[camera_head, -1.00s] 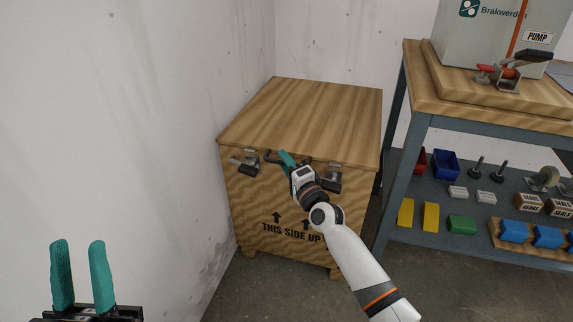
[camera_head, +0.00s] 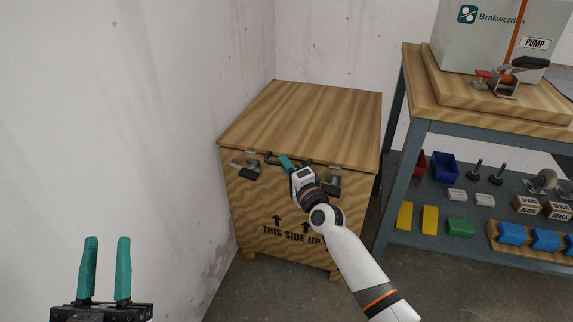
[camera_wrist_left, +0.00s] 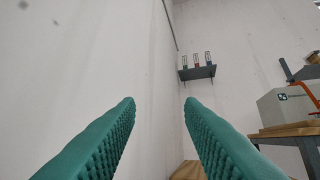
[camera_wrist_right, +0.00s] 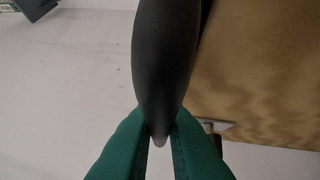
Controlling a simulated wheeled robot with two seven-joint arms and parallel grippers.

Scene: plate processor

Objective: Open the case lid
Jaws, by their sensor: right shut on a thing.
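The wooden case (camera_head: 290,205) stands in the corner, marked "THIS SIDE UP". Its lid (camera_head: 310,115) lies flat and looks closed in the head view. A left latch (camera_head: 245,168) and a right latch (camera_head: 328,185) stick out from the front, below the lid's edge. A dark handle (camera_head: 272,159) sits between them at the front edge. My right gripper (camera_head: 286,161) is shut on this handle; in the right wrist view the dark handle (camera_wrist_right: 165,60) fills the space above the green fingertips (camera_wrist_right: 160,135). My left gripper (camera_head: 107,240) is open and empty at lower left, away from the case.
A white wall (camera_head: 120,110) runs close along the case's left side. A workbench (camera_head: 420,115) with a grey pump unit (camera_head: 490,50) and a lower shelf of parts stands just right of the case. Space above the lid looks free. A wall shelf (camera_wrist_left: 197,73) shows in the left wrist view.

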